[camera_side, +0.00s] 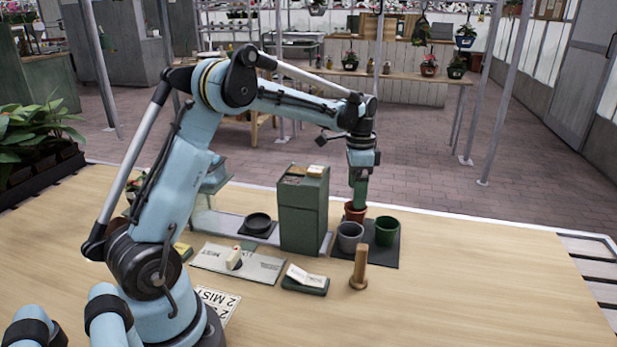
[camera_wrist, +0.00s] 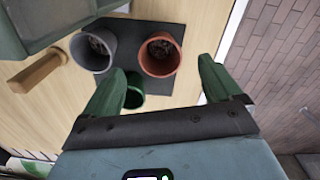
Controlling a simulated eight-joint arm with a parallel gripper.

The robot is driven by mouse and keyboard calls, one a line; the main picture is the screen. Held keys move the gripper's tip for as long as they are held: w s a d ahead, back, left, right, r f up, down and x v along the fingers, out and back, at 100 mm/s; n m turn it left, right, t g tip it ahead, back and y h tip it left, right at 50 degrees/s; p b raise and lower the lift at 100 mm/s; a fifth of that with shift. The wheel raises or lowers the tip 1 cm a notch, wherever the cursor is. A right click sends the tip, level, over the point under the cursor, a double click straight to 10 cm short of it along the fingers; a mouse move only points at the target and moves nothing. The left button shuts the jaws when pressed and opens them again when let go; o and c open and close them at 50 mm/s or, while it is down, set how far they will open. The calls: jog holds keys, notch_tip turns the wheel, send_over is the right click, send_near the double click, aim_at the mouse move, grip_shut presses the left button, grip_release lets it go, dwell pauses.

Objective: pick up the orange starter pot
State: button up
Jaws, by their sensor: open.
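The orange starter pot (camera_side: 355,213) stands upright on a dark mat, at its far side in the side view, partly hidden by my gripper and the grey pot. In the wrist view the orange pot (camera_wrist: 172,66) shows its open rim and dark inside, ahead of the space between my fingers. My gripper (camera_side: 360,199) points down just above the orange pot, its green fingers overlapping the pot's rim in the side view. In the wrist view my gripper (camera_wrist: 162,66) is open with its fingers wide apart and nothing between them. I cannot tell whether a finger touches the pot.
A grey pot (camera_side: 350,238) and a green pot (camera_side: 386,232) stand close by on the dark mat (camera_side: 383,257). A tall green box (camera_side: 302,215) stands left of them. A wooden dibber (camera_side: 359,268) stands in front. The table at right is clear.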

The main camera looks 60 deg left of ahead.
aim_at(355, 215)
jog(key=shift+f, duration=3.15)
jog(key=c, duration=1.1)
jog(key=shift+r, duration=0.1)
